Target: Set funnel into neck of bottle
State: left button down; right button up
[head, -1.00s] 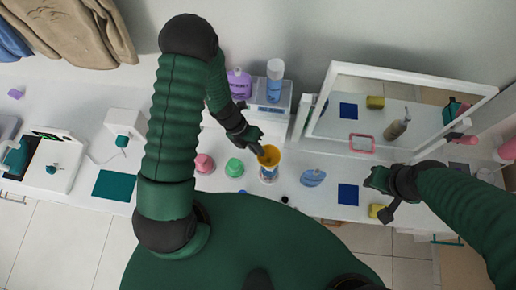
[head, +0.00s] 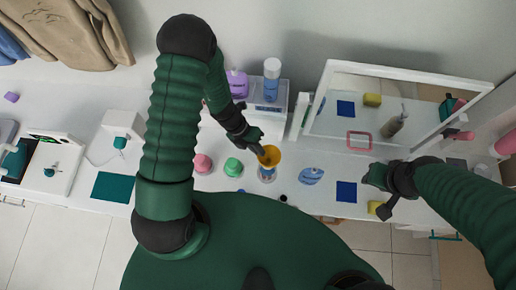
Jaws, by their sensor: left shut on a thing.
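A yellow-orange funnel (head: 270,156) shows near the middle of the head view, with its wide mouth up. My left gripper (head: 258,148) is shut on the funnel at its left side. A small bottle with a blue and white label (head: 267,174) stands directly under the funnel. The funnel hides the bottle's neck, so I cannot tell whether the spout is inside it or just above. My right gripper (head: 371,184) is above the right part of the counter, away from the funnel and bottle; its finger opening is not clear.
Pink (head: 203,164) and green (head: 233,167) items stand left of the bottle. A blue item (head: 311,176) and a blue square (head: 346,192) lie right. A riser with a blue bottle (head: 272,80) and a purple bottle (head: 237,84) is behind. A framed mirror (head: 330,128) stands at the back right.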

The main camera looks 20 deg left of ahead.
pick_arm(q)
jog(key=shift+p, duration=0.3)
dwell(0.5)
jog(key=shift+f+b, duration=1)
jog(key=shift+f, duration=0.2)
jog(key=c, duration=1.5)
grip_release()
jog(key=v, duration=1.7)
jog(key=shift+f, duration=0.1)
